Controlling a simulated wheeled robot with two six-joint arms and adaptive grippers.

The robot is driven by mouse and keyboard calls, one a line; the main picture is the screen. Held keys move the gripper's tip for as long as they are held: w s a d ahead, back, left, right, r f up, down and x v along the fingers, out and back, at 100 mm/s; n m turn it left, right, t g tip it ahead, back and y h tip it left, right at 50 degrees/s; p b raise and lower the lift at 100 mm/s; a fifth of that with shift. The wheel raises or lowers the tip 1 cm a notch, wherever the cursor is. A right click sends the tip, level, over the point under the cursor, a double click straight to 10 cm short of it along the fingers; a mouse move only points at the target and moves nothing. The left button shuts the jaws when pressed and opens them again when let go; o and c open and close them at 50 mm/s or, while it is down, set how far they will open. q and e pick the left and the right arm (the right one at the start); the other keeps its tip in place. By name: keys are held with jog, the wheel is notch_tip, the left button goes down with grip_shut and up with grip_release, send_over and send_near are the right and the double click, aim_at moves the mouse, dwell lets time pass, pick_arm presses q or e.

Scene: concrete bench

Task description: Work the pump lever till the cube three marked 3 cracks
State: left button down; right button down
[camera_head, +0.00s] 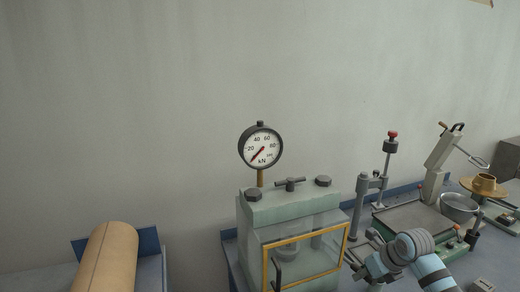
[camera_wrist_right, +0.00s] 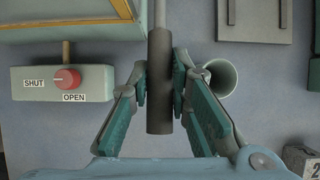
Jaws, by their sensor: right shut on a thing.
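The press (camera_head: 290,208) stands at the bottom centre in the head view, with a yellow-framed clear guard (camera_head: 346,247) on its front. Its round gauge (camera_head: 261,147) has a red needle low on the scale, at lower left. My right gripper (camera_head: 366,268) is beside the press on its right. In the right wrist view my right gripper (camera_wrist_right: 160,85) is shut on the dark cylindrical grip of the pump lever (camera_wrist_right: 160,120). A valve with a red knob (camera_wrist_right: 67,79) is labelled SHUT and OPEN. No cube marked 3 can be made out. My left gripper is out of view.
A cube marked 2 (camera_wrist_right: 301,160) lies at the lower right of the wrist view. A pale cup-like tube (camera_wrist_right: 220,78) is close right of the gripper. A stand with a red-topped rod (camera_head: 391,145), a metal bowl (camera_head: 459,207) and a brown roll (camera_head: 107,258) are around the bench.

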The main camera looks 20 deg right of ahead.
jog(key=shift+s+f, duration=0.2)
jog(key=shift+f, duration=0.95)
jog(key=shift+s+f, duration=0.15)
jog(key=shift+f, duration=0.95)
jog(key=w+r, duration=0.1)
jog(key=r, duration=0.2)
jog(key=w+r, duration=0.1)
jog(key=r, duration=0.6)
jog(key=shift+w, duration=0.4)
jog(key=s+f, duration=0.1)
jog(key=f, duration=0.2)
jog(key=s+f, duration=0.1)
jog(key=f, duration=0.1)
jog(key=s+f, duration=0.1)
jog(key=f, duration=0.2)
jog(key=shift+f, duration=1.05)
